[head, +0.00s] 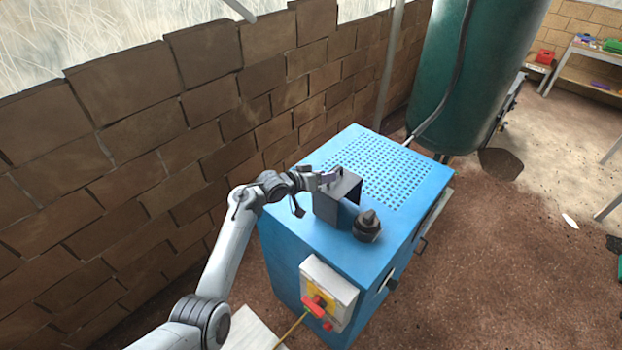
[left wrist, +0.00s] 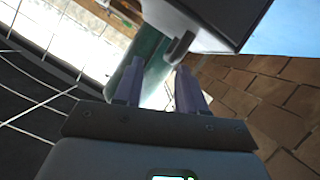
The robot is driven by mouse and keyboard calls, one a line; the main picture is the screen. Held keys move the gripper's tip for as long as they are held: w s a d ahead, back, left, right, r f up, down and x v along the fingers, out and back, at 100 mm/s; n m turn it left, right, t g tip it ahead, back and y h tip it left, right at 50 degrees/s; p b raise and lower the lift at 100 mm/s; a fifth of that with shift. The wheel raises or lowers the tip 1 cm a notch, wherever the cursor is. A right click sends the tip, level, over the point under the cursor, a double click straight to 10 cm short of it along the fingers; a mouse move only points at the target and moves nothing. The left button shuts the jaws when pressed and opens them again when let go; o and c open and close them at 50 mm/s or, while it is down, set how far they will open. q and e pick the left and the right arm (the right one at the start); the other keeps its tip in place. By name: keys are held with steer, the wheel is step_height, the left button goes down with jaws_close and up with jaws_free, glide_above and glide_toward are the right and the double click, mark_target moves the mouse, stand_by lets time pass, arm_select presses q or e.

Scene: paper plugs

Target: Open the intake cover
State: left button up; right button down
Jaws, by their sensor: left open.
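A dark grey box-shaped intake (head: 338,197) stands on top of the blue machine (head: 290,245), with a dark opening at its right side. Which part of it is the cover is hard to tell in the head view. My left gripper (head: 318,183) is at the upper left of the intake, close to its top edge. In the left wrist view the left gripper (left wrist: 158,75) is open. A dark box (left wrist: 225,15) with a short grey tab (left wrist: 181,46) lies just ahead of the fingertips, the tab near the right finger. Contact cannot be told. My right gripper is not in view.
A black knob (head: 367,226) stands beside the intake. A perforated panel (head: 375,170) covers the rear of the machine top. A switch box (head: 328,290) is on the front. A brick wall (head: 150,140) runs behind, and a green tank (head: 475,70) stands at the back.

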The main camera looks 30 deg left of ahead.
arm_select(q)
steer(key=shift+v, duration=2.75)
